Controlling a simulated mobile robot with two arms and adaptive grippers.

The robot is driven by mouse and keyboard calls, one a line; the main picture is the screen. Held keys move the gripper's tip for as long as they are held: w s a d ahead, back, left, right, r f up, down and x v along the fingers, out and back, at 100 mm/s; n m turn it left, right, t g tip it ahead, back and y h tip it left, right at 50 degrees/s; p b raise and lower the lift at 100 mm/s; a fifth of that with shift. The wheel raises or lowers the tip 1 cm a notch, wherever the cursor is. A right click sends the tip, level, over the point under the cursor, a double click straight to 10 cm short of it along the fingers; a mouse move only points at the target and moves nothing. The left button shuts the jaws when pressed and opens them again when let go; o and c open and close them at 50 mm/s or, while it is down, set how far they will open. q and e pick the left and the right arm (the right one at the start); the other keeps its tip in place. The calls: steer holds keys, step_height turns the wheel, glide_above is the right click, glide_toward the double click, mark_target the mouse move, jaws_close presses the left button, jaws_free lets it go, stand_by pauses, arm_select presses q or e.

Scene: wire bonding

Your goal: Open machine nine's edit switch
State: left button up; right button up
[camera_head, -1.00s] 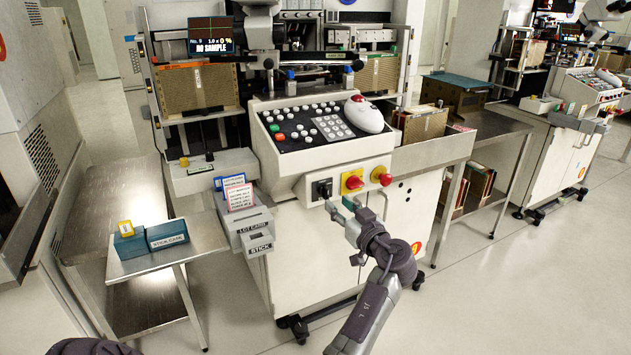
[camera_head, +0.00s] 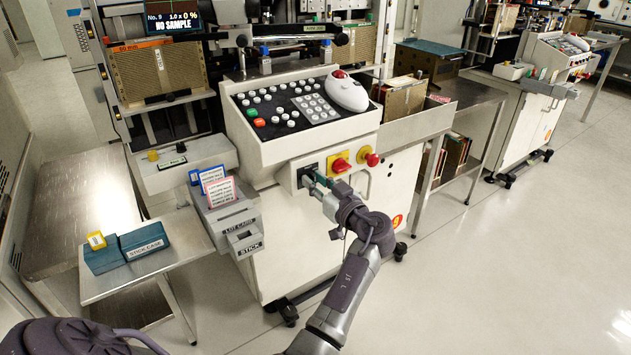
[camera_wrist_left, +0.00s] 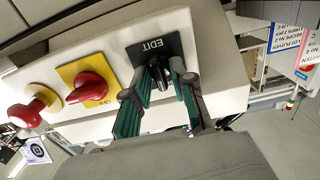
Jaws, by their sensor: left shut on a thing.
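Machine nine (camera_head: 285,235) stands in front of me; its screen reads "No. 9" and "NO SAMPLE". Its edit switch is a black knob (camera_wrist_left: 158,74) on a black plate marked EDIT (camera_wrist_left: 153,47), on the front panel below the keypad. My left gripper (camera_head: 308,182) is at the switch in the head view. In the left wrist view the green-padded fingers (camera_wrist_left: 160,95) are on either side of the knob and shut on it. The fingers partly hide the knob, and I cannot tell its exact setting. My right gripper is not in view.
A red switch on a yellow plate (camera_head: 340,163) and a red mushroom button (camera_head: 368,156) sit just right of the edit switch. The lot card and stick holder (camera_head: 236,225) is at the left. A side table (camera_head: 175,265) holds blue boxes. Right floor is clear.

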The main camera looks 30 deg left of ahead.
arm_select(q)
jaws_close()
steer(key=m, duration=0.2)
steer(key=shift+r+m, duration=0.1)
steer(key=shift+m, duration=0.3)
steer(key=shift+w+m+p, duration=0.2)
steer(key=shift+m+p, duration=2.75)
steer(key=shift+m, duration=3.75)
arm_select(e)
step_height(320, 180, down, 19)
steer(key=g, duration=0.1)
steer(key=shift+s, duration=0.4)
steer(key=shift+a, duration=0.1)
